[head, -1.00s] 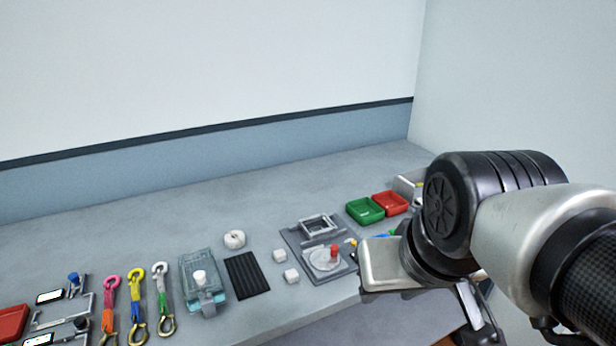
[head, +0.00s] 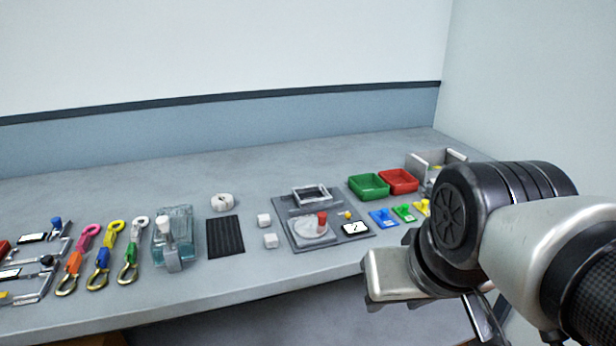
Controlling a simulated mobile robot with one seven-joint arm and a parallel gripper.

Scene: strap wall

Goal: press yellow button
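A small yellow piece (head: 422,208) is at the right end of a row on the bench, beside a green piece (head: 403,213) and a blue piece (head: 383,218). It is partly hidden by my arm. These look like buttons on small plates, but they are too small to be sure. Another small yellow knob (head: 347,215) stands on the grey panel by a white dial. My gripper (head: 390,275) is a pale metal block in front of the bench edge, nearer the camera and apart from the yellow pieces. Its fingers cannot be made out.
The grey panel (head: 283,207) carries a red knob (head: 322,219). Green (head: 369,187) and red (head: 399,181) trays and a grey box (head: 437,160) stand behind. Straps with hooks (head: 103,258) and a clear container (head: 178,222) lie left. The bench back is clear.

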